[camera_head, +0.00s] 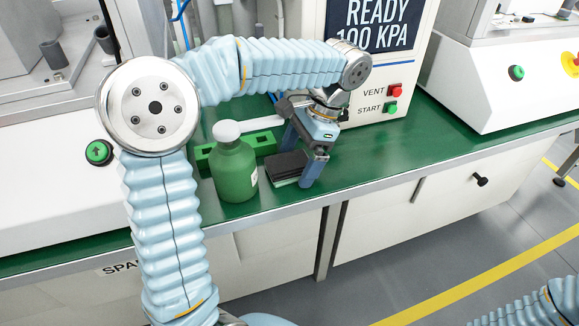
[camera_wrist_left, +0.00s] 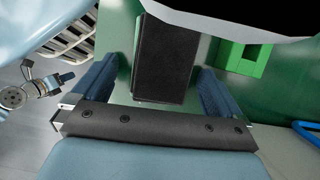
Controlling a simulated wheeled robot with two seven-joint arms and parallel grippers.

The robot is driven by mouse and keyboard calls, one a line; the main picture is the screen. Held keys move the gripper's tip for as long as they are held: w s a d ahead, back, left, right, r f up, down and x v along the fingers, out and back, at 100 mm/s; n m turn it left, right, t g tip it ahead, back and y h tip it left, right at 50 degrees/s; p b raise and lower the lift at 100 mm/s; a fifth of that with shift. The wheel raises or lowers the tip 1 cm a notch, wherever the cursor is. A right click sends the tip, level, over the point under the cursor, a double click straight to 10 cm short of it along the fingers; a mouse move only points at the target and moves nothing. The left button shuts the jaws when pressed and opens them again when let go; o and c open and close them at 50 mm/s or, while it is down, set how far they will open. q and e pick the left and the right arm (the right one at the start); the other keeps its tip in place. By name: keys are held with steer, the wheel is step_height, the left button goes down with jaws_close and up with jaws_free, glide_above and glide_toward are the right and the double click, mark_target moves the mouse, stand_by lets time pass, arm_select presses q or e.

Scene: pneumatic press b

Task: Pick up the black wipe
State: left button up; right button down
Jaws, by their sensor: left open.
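The black wipe (camera_head: 287,164) is a dark block on the green bench top, close to the bench's front edge. In the left wrist view the black wipe (camera_wrist_left: 167,62) lies between my two blue fingers, with a gap on each side. My left gripper (camera_head: 300,160) is open and points down at the wipe, one finger in front of its right end in the head view. In the left wrist view my left gripper (camera_wrist_left: 163,90) shows both fingers apart.
A green bottle with a white cap (camera_head: 234,165) stands just left of the wipe. A green block with slots (camera_head: 265,143) lies behind it. The press cabinet (camera_head: 372,70) with VENT and START buttons stands behind my gripper. The bench (camera_head: 440,135) is clear to the right.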

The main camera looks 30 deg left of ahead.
mark_target(300, 161)
arm_select(q)
steer(key=shift+c, duration=0.2)
steer(key=c, duration=1)
steer(key=shift+r, duration=0.15)
steer(key=shift+d+r, duration=0.15)
steer(key=shift+r, duration=0.1)
step_height(300, 161, up, 7)
steer(key=shift+s+f+p, duration=0.1)
steer(key=shift+p, duration=0.4)
steer(key=s+d, duration=0.4)
steer(key=d, duration=0.1)
steer(key=s+d+b, duration=0.1)
steer(key=s+d, duration=0.3)
steer(key=d, duration=0.1)
steer(key=s+d+b, duration=0.1)
steer(key=s+d, duration=0.3)
steer(key=d, duration=0.1)
steer(key=shift+s+f, duration=0.25)
steer(key=shift+s, duration=0.15)
steer(key=o, duration=0.4)
steer(key=c, duration=0.6)
